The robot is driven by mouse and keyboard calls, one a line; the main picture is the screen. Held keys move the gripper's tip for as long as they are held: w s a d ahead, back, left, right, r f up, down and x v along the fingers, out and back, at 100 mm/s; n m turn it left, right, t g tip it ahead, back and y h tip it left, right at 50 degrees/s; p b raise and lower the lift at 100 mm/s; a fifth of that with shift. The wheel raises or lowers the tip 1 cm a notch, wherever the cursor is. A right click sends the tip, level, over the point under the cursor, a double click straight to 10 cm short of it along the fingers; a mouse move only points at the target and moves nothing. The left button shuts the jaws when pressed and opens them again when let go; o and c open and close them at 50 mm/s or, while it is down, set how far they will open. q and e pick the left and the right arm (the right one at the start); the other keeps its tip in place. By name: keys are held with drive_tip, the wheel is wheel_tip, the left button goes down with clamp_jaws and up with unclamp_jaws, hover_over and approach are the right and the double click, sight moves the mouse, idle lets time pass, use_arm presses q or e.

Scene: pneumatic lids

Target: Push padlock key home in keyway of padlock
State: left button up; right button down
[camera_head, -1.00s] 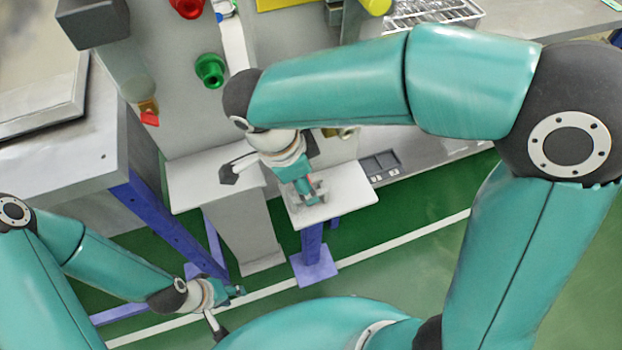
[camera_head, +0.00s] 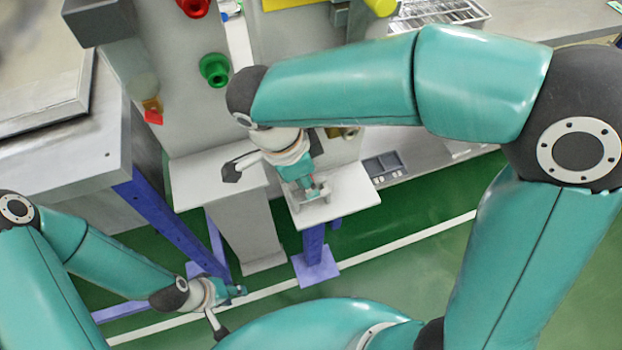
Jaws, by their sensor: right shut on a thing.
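My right gripper (camera_head: 311,190) points down over the small white-topped stand (camera_head: 355,197) in the middle of the head view. It is shut on the padlock key, which is too small and too covered by the fingers to make out. A small grey fixture shows at the fingertips on the stand top. I cannot clearly make out the padlock or its keyway, nor how far the key is in. My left gripper (camera_head: 236,291) hangs low at the left, away from the stand, over the green floor. It is too small to tell whether its fingers are open.
A grey panel stands behind, with a green knob (camera_head: 214,70) and a red knob (camera_head: 193,6). A grey pedestal (camera_head: 238,225) stands left of the white stand. A grey bench with a blue leg (camera_head: 160,210) is further left. A wire tray (camera_head: 440,12) lies at the back right.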

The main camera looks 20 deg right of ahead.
drive_tip(key=p+v, duration=0.1)
drive_tip(key=v, duration=0.1)
drive_tip(key=d+p+v, duration=0.1)
drive_tip(key=v, duration=0.1)
drive_tip(key=shift+r+p, duration=0.2)
drive_tip(key=shift+p, duration=0.1)
idle(0.6)
